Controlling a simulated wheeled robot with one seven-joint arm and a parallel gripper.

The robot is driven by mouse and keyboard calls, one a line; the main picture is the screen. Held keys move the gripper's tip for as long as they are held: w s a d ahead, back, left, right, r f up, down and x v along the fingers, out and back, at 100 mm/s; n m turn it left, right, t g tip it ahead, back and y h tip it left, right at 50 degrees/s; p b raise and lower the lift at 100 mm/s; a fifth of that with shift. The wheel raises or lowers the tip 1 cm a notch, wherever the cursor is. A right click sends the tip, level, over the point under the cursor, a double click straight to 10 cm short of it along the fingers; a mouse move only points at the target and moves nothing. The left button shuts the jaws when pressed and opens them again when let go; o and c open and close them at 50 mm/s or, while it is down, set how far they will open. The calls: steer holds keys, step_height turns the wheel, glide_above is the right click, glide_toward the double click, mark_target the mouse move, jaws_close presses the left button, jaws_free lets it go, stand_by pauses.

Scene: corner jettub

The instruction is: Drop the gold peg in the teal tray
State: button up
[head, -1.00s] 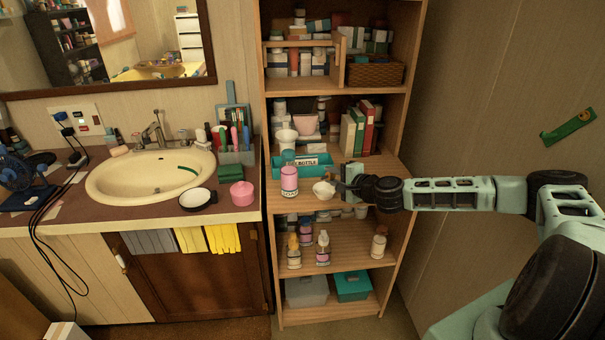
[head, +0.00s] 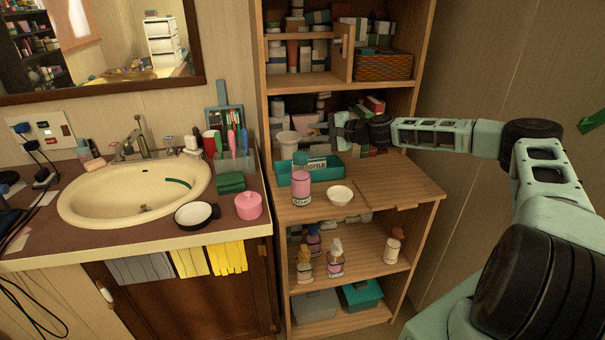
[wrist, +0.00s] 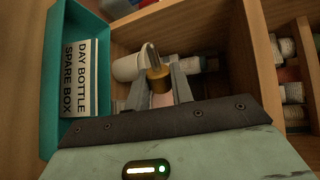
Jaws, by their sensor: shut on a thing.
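My gripper (wrist: 157,88) is shut on the gold peg (wrist: 158,78), which sticks up between the fingers in the wrist view. In the head view my gripper (head: 336,131) is raised above the shelf board, near the right end of the teal tray; the peg cannot be made out there. The teal tray (head: 284,180) stands on the middle shelf board. In the wrist view the teal tray (wrist: 50,75) is to the left of the peg, with a card reading "DAY BOTTLE SPARE BOX" in it. The peg is apart from the tray.
A pink bottle (head: 301,188) and a white bowl (head: 340,195) stand in front of the tray. A white cup (head: 288,143) and several boxes are behind it. The upper shelf (head: 375,84) is overhead. The right part of the board (head: 400,185) is clear.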

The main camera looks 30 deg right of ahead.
steer(key=shift+f+b, duration=1)
steer(key=shift+f, duration=1.6)
steer(key=o, duration=0.9)
steer(key=shift+o, duration=0.2)
steer(key=shift+s, duration=0.1)
steer(key=b+v, duration=0.2)
steer(key=v, duration=1.5)
steer(key=shift+s, duration=0.15)
